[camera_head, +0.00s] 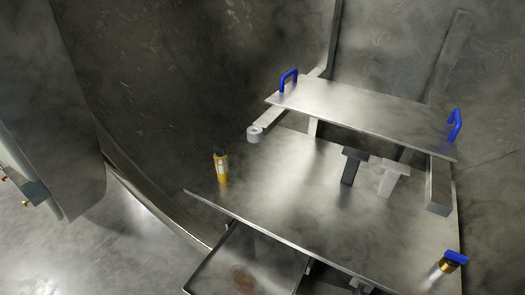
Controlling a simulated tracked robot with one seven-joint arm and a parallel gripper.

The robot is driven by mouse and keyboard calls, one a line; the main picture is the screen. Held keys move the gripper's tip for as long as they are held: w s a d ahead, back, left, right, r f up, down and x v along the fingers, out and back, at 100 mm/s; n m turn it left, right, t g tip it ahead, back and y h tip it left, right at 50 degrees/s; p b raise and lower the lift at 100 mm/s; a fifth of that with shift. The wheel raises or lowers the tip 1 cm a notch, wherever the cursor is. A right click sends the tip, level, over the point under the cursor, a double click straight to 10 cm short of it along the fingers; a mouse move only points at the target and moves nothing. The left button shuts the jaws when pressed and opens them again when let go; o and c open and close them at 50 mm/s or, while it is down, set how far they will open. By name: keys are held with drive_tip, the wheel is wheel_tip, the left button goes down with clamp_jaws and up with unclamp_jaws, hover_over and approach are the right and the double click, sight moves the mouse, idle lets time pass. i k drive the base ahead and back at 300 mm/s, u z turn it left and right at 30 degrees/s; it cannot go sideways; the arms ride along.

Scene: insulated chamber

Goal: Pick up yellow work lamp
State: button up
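A yellow cylinder with a dark cap and a pale label, which looks like the yellow work lamp (221,168), stands upright near the left part of a metal table (290,185). It appears clear of other objects. My gripper is not in view, so its opening and its distance from the lamp cannot be told.
A raised metal shelf (360,112) with blue handles (289,79) spans the table's back. A dark T-shaped piece (350,168) and a light one (389,181) stand in front. A blue-topped brass piece (449,264) is at front right. An open tray (246,262) sits below the front edge.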

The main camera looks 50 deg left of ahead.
sight(221, 163)
drive_tip(key=z, duration=0.1)
drive_tip(key=i, duration=0.6)
drive_tip(key=u, duration=3.4)
drive_tip(key=i, duration=0.3)
drive_tip(key=u, duration=0.1)
